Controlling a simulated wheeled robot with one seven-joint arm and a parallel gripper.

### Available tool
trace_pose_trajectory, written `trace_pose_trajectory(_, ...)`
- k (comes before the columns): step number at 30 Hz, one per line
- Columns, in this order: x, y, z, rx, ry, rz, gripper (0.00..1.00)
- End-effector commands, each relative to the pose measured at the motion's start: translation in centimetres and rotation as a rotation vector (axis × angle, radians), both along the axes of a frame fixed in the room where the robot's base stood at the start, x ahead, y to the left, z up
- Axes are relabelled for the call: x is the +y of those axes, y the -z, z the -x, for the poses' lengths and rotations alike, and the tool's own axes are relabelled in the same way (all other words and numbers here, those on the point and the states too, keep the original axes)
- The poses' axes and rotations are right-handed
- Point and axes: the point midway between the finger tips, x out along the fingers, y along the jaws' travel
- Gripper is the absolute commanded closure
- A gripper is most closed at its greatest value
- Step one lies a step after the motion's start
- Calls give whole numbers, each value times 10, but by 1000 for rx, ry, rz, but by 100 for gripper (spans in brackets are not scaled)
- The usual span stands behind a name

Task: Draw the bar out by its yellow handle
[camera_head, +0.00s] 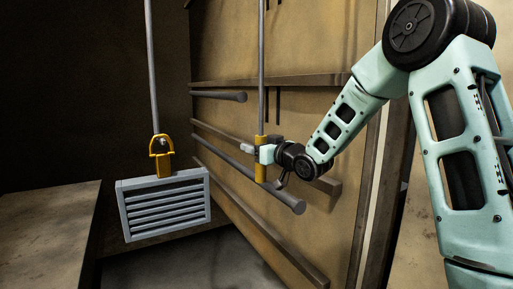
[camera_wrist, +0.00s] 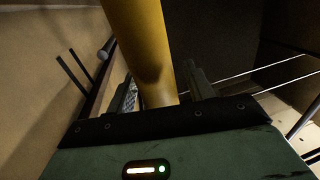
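The bar is a thin grey upright rod (camera_head: 262,70) in front of the tan panelled wall in the head view. Its yellow handle (camera_head: 261,174) is the upright lower section. My gripper (camera_head: 262,154) reaches the handle from the right, with a finger beside it. In the wrist view the yellow handle (camera_wrist: 145,45) runs down between the two fingers of my gripper (camera_wrist: 163,90). Dark gaps show between handle and fingers, so the gripper looks open around it. The handle's lower end is hidden in the wrist view.
A grey slatted box (camera_head: 165,205) hangs from a second rod (camera_head: 152,70) by a yellow hook (camera_head: 161,156). A worn bench top (camera_head: 45,215) is at left. Dark rails (camera_head: 250,172) run along the tan wall (camera_head: 310,120). Open floor lies between bench and wall.

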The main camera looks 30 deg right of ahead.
Motion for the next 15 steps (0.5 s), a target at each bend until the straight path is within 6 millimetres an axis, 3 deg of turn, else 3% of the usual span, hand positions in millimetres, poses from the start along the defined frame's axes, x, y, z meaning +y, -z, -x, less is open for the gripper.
trace_pose_trajectory(9, -1, 0, 4, -1, 1, 2, 48)
trace_pose_trajectory(15, -7, 1, 34, -3, 2, 3, 48)
